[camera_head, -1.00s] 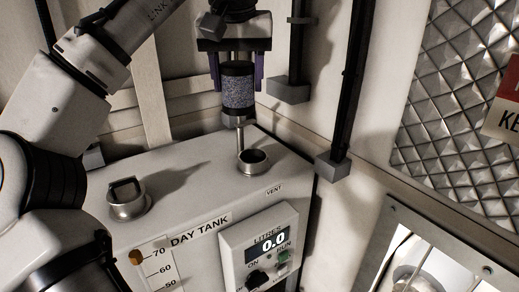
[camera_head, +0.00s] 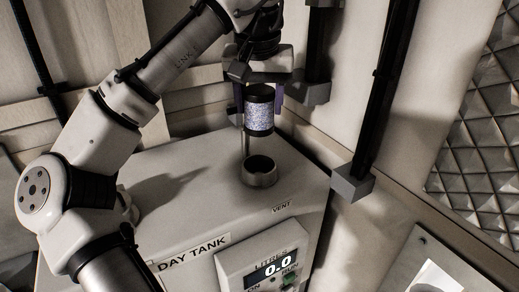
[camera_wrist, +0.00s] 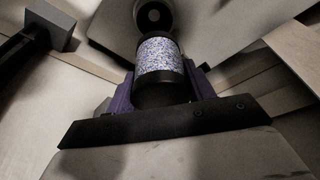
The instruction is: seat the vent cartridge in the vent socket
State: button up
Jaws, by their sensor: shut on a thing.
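The vent cartridge (camera_head: 259,113) is a cylinder with a speckled blue-white band and dark ends. My gripper (camera_head: 260,94) is shut on it, with a purple finger on each side, and holds it upright above the tank. The vent socket (camera_head: 258,172) is a short, open metal ring on the tank top, near the VENT label. In the head view the cartridge hangs over the socket with a visible gap. In the wrist view the cartridge (camera_wrist: 160,55) partly covers the socket (camera_wrist: 153,15).
The day tank (camera_head: 190,205) has a panel (camera_head: 265,268) reading 0.0 on its front. A dark post with a grey foot (camera_head: 352,183) stands to the right, and another grey block (camera_head: 312,93) is behind.

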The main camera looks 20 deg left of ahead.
aim_at(259, 134)
notch_tip(259, 134, down, 7)
jog(key=shift+f+p, duration=0.1)
jog(key=shift+p, duration=0.35)
jog(key=f, duration=0.3)
jog(key=shift+s+f+p, duration=0.1)
jog(key=shift+s+p, duration=0.1)
jog(key=shift+p, duration=0.2)
jog(key=c, duration=0.3)
jog(key=shift+f, duration=0.25)
jog(key=shift+c, duration=0.6)
grip_shut()
jog(key=o, duration=1)
grip_release()
jog(key=o, duration=0.5)
jog(key=shift+w+f, duration=0.3)
jog(key=shift+w, duration=0.1)
jog(key=shift+c, duration=0.2)
jog(key=shift+s+r, duration=0.2)
jog(key=shift+r, duration=0.2)
